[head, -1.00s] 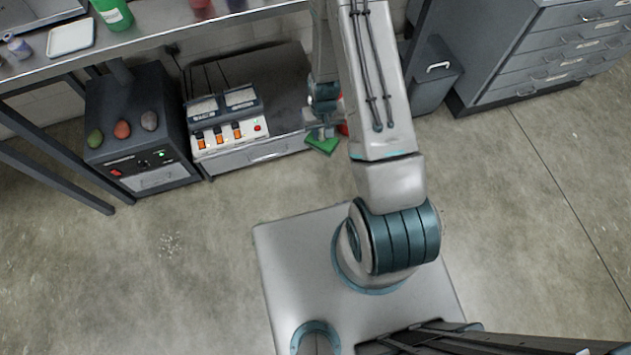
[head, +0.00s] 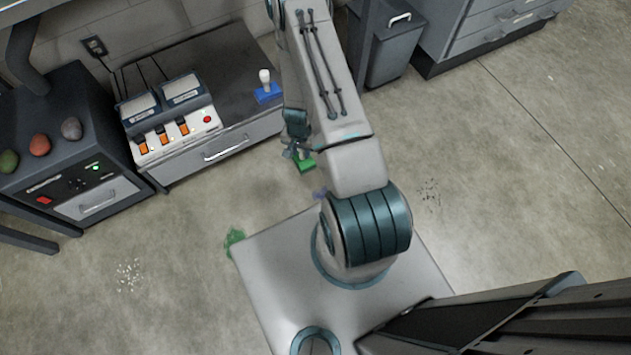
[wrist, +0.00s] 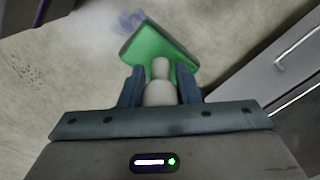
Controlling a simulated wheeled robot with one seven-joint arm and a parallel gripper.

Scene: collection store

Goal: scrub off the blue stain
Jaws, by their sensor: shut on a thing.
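The blue stain (head: 320,193) is a small blue-violet smudge on the concrete floor, just beyond my base and partly hidden by my arm. It also shows in the wrist view (wrist: 130,20), just past the far edge of the green scrubber. My gripper (head: 301,150) is shut on the pale knob handle of a green scrubber (head: 304,164). In the wrist view the green pad (wrist: 160,45) sits ahead of the fingers (wrist: 160,88), beside the stain. I cannot tell whether the pad touches the floor. A blue scrubber (head: 268,94) with a white knob stands on the cabinet top.
A green stain (head: 234,241) lies at my base's left edge. Dark specks (head: 430,195) and pale specks (head: 130,274) mark the floor. The grey cabinet (head: 225,150) carries a switch unit (head: 170,125). A bin (head: 390,50) stands at the back. Floor between is clear.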

